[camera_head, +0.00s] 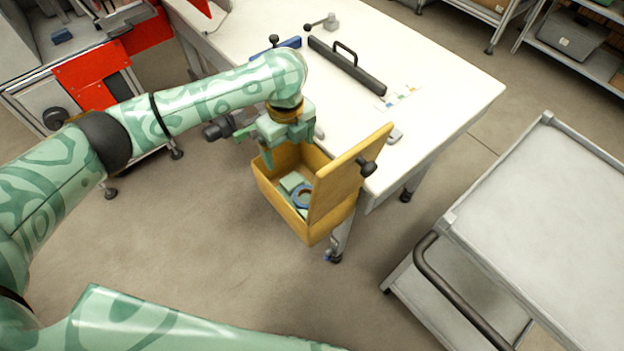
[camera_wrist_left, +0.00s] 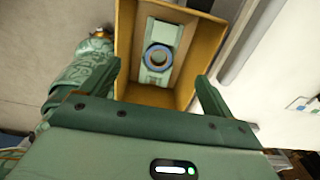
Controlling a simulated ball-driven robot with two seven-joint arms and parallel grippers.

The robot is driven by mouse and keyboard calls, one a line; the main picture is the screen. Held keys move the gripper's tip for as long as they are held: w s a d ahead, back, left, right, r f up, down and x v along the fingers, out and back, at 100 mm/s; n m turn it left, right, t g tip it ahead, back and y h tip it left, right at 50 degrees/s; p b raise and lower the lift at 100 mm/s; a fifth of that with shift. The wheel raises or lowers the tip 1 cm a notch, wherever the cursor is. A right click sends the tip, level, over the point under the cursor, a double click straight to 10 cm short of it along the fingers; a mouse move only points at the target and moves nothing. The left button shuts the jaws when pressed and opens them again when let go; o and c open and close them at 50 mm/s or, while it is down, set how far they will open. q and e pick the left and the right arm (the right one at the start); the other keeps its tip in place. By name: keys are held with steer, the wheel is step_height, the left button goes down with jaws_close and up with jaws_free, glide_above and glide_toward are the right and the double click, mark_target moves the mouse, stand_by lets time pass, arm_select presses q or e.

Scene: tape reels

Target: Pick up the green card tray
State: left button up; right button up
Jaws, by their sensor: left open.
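The green card tray (camera_head: 291,182) is a pale green piece lying inside a yellow open-topped box (camera_head: 277,196). A blue-rimmed ring (camera_head: 304,196) lies on it. In the left wrist view the tray (camera_wrist_left: 153,78) stands out against the box floor, with the ring (camera_wrist_left: 158,58) near its middle. My left gripper (camera_head: 288,147) is over the box's far end, above the tray and apart from it. Its fingers (camera_wrist_left: 158,76) are spread wide, with nothing between them, one on each side of the box in that view. My right gripper is not in view.
The box has a tall side panel with a dark knob (camera_head: 368,167), beside the white table (camera_head: 450,85). A black handled bar (camera_head: 345,65) lies on the table. A grey cart (camera_head: 540,220) stands at right. Open floor lies left of the box.

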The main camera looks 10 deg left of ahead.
arm_select(q)
step_height(320, 180, down, 2)
steer(key=b, duration=0.6)
glide_above(295, 184)
step_height(295, 184, down, 8)
steer(key=shift+a+f, duration=0.15)
steer(key=shift+f+b, duration=0.35)
steer(key=shift+f, duration=0.25)
step_height(295, 184, down, 5)
steer(key=b, duration=0.4)
steer(key=shift+r, duration=0.2)
steer(key=c, duration=0.6)
steer(key=shift+c, duration=1.3)
steer(key=shift+r, duration=0.1)
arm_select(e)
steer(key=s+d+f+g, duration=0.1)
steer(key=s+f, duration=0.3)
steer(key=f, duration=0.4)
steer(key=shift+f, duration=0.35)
